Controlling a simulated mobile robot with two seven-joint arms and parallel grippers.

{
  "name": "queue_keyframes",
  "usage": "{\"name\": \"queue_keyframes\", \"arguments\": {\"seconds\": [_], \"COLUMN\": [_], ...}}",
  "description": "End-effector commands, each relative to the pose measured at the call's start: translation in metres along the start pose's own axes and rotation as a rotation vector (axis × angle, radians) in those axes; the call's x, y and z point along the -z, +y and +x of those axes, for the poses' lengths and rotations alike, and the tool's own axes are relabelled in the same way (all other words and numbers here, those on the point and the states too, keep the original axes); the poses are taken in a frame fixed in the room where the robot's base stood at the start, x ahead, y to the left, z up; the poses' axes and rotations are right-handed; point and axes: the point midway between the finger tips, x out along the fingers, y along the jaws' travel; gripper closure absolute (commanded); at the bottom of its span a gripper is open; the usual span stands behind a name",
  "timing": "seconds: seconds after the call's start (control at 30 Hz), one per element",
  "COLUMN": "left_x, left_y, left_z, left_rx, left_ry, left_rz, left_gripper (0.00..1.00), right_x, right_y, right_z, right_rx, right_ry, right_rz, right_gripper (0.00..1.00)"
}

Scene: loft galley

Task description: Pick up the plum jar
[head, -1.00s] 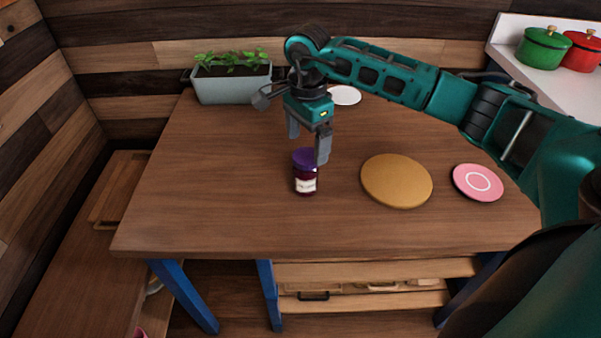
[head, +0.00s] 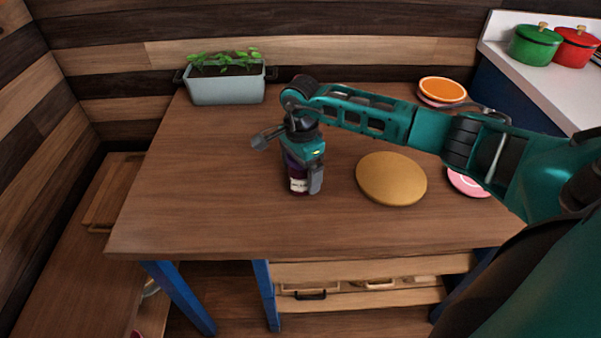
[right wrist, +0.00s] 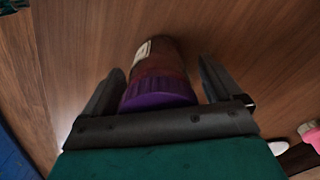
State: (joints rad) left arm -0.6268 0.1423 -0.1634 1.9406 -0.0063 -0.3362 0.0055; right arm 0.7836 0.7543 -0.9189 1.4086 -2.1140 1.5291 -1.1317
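The plum jar (head: 298,185) stands upright on the wooden table, dark purple with a white label. My right gripper (head: 301,184) is lowered over it and hides its lid in the head view. In the right wrist view the jar (right wrist: 158,68) with its purple lid lies between the two fingers of the right gripper (right wrist: 160,85). The fingers are open, with a gap showing on each side of the jar. My left gripper is not in view.
A round tan board (head: 391,178) lies right of the jar, with a pink plate (head: 466,182) beyond it, partly behind my arm. An orange dish (head: 442,90) and a planter (head: 226,84) stand at the back. The table's front left is clear.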

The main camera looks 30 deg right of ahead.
Motion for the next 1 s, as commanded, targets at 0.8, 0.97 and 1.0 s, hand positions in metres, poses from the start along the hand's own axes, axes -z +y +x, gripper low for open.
{"name": "queue_keyframes", "arguments": {"seconds": [0.8,0.97,1.0], "left_x": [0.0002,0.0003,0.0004], "left_y": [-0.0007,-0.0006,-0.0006], "left_z": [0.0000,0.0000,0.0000], "left_rx": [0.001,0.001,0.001], "left_ry": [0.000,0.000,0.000], "left_rz": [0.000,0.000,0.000], "left_gripper": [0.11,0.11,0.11], "right_x": [0.0001,0.0001,0.0001], "right_y": [-0.0006,-0.0006,-0.0007], "right_z": [-0.0015,-0.0017,-0.0022], "right_rx": [0.002,0.002,0.002], "right_ry": [0.000,0.000,0.000], "right_rz": [0.001,0.000,0.000], "right_gripper": [0.81,0.81,0.81]}}
